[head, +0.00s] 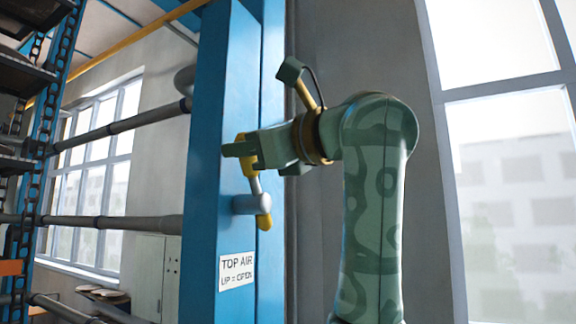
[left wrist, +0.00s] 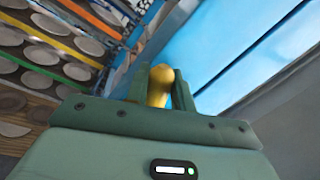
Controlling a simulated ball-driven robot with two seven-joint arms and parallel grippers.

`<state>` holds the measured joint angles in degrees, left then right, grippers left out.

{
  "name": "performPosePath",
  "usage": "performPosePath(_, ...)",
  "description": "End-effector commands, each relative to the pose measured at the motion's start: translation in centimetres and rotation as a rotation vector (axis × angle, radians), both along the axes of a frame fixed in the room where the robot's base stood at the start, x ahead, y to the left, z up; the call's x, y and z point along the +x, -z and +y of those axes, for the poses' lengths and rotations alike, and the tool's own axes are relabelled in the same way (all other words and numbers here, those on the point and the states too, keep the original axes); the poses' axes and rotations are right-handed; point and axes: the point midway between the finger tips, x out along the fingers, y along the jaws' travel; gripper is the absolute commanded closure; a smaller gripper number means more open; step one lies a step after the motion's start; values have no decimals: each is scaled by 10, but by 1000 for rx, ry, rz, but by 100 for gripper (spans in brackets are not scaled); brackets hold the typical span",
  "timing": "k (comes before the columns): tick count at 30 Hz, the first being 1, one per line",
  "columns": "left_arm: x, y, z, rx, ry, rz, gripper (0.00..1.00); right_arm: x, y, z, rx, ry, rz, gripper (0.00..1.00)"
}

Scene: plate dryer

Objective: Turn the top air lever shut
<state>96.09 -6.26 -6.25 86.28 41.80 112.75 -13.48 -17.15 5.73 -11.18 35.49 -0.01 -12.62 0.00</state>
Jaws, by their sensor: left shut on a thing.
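The top air lever (head: 256,185) is on the side of a blue post. It has a grey hub, a grey rod and yellow ends, and it points up, tilted slightly left. My left gripper (head: 243,150) is at its upper yellow end and is shut on it. In the left wrist view the yellow lever end (left wrist: 160,84) sits between the two green fingers of my left gripper (left wrist: 160,78). The fingers hide part of the upper end in the head view. My right gripper is not in view.
A white label (head: 236,271) reading "TOP AIR" and "UP = OPEN" is below the lever on the blue post (head: 207,130). Grey pipes (head: 120,123) run to the left of the post. Racks of plates (left wrist: 55,55) show in the left wrist view. Windows stand on both sides.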

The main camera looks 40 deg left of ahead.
Motion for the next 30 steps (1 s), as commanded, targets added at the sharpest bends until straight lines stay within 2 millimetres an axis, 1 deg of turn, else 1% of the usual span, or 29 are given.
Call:
performPosePath(1,-7,7,0,12,1,-42,100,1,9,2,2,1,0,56)
performPosePath(6,-24,13,-2,51,3,-197,100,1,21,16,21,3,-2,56)
performPosePath(10,-33,20,-3,79,3,-317,100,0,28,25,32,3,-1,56)
performPosePath(21,-50,47,-7,159,2,-657,100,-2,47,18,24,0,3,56)
performPosePath(30,-56,67,-9,216,3,-892,100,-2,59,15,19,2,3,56)
